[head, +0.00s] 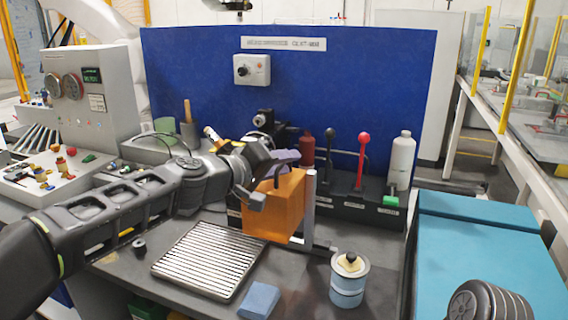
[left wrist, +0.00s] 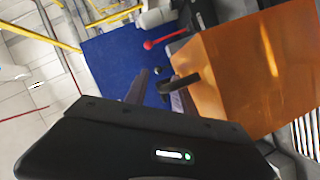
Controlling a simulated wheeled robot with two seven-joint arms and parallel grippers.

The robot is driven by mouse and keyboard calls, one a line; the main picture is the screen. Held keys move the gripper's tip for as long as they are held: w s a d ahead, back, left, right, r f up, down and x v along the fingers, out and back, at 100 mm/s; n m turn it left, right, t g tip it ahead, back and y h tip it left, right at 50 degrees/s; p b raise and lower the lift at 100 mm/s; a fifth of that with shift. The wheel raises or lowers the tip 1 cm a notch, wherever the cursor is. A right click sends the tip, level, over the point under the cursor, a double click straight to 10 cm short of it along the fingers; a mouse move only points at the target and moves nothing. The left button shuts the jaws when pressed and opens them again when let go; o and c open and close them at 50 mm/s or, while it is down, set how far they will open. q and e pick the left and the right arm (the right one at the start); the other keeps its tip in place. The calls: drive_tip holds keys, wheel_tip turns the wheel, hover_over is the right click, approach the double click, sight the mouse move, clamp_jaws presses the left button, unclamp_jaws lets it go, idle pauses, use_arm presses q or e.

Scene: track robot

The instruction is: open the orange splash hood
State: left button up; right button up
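The orange splash hood (head: 275,207) stands at the middle of the bench, behind the slatted grate, and looks closed. It also fills the right of the left wrist view (left wrist: 262,65), with a dark handle (left wrist: 180,82) at its near edge. My left gripper (head: 272,178) is at the hood's upper left, by the handle. In the left wrist view its two fingers (left wrist: 157,95) stand apart, with the handle close to the right one. I cannot tell whether they touch. My right gripper is not in view.
A slatted grate (head: 211,260), a blue block (head: 259,300) and a blue-white can (head: 348,283) are in front of the hood. A red-knobbed lever (head: 361,160) and a white bottle (head: 401,160) stand behind it on the right. A blue panel (head: 350,85) closes off the back.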

use_arm(q)
drive_tip(key=b+v, duration=0.1)
drive_tip(key=v, duration=0.5)
drive_tip(key=shift+s+a+r+b, duration=0.1)
drive_tip(key=shift+s+a+b, duration=0.15)
drive_tip(key=shift+b, duration=0.15)
drive_tip(key=shift+s+a+r, duration=0.15)
drive_tip(key=shift+s+a, duration=0.2)
drive_tip(key=shift+s, duration=0.1)
